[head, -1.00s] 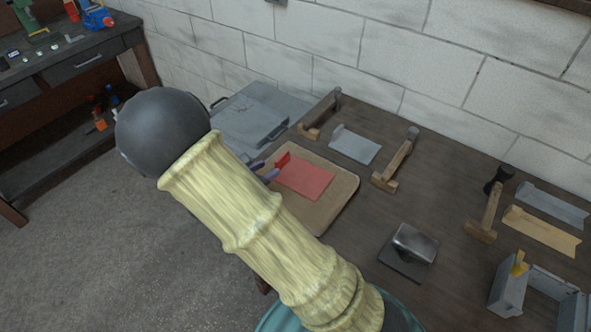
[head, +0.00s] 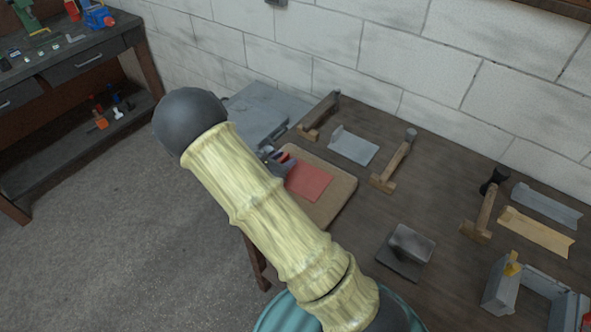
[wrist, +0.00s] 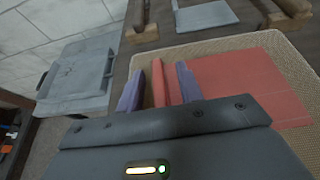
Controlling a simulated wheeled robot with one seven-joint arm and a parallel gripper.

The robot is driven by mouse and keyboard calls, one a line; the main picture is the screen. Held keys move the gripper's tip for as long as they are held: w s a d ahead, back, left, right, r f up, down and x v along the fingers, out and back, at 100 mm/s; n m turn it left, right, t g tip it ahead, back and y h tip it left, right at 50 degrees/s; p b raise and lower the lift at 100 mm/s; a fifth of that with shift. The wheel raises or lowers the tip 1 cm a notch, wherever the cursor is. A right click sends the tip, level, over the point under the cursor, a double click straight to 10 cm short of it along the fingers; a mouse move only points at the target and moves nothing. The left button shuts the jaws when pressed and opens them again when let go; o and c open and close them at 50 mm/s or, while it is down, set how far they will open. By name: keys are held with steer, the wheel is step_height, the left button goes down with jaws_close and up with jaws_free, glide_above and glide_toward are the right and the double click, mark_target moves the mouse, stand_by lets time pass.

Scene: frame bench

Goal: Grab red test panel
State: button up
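The red test panel (head: 310,182) lies flat on a tan mat or board (head: 337,205) at the left end of the bench, with an upright lip along its left edge. In the wrist view the red panel (wrist: 265,82) stretches off to the right. My gripper (wrist: 160,82) has its two purple fingers apart, one on each side of the upright red lip, with slim gaps showing. In the head view my gripper (head: 279,157) is at the panel's left edge, partly hidden by my arm.
A grey panel (head: 354,146) lies between two hammers (head: 320,118) (head: 394,163) behind and right of the mat. A grey flat case (head: 258,108) is at the back left. A metal block (head: 408,248) and a grey frame (head: 500,288) stand at the front right.

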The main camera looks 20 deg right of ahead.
steer(key=shift+w+d+f, duration=0.3)
steer(key=shift+w+d, duration=0.1)
steer(key=shift+d, duration=0.1)
jaws_close()
